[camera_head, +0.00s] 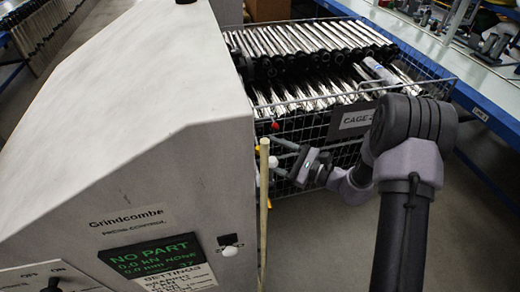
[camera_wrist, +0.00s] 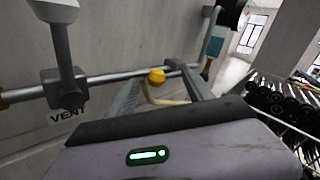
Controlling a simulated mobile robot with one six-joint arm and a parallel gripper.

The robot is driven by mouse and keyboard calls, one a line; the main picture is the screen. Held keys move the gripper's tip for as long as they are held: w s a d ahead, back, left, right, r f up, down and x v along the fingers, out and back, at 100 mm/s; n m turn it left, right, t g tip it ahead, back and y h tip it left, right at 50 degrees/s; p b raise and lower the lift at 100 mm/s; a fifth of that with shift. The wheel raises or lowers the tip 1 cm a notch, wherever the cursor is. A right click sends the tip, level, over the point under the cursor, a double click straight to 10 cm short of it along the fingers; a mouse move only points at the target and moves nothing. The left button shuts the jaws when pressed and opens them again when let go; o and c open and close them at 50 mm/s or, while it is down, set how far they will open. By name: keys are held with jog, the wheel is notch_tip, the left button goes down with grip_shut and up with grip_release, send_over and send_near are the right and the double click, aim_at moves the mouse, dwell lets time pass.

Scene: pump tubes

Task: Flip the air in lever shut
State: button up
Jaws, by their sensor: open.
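In the wrist view a grey pipe (camera_wrist: 110,77) runs along the side of the machine. A yellow knob (camera_wrist: 156,76) shows between my fingers, with a pale curved piece just below it. A grey valve-like fitting (camera_wrist: 62,85) stands at the left beside a VENT label (camera_wrist: 67,114). No AIR IN label is readable, so I cannot tell which part is the air in lever. My gripper (camera_wrist: 160,82) is open and its fingers point toward the pipe; contact is unclear. In the head view my gripper (camera_head: 278,158) is beside the cabinet, near a red knob (camera_head: 275,125).
The large grey cabinet (camera_head: 120,110) fills the left, with a NO PART screen (camera_head: 155,258). A wire cage (camera_head: 330,128) full of shiny tubes stands behind my gripper. A thin pale post (camera_head: 263,210) rises in front. A blue-edged bench (camera_head: 480,90) lies at right.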

aim_at(260, 149)
jog(key=x, duration=0.4)
jog(key=c, duration=1.3)
grip_shut()
jog(key=shift+s+f, duration=0.15)
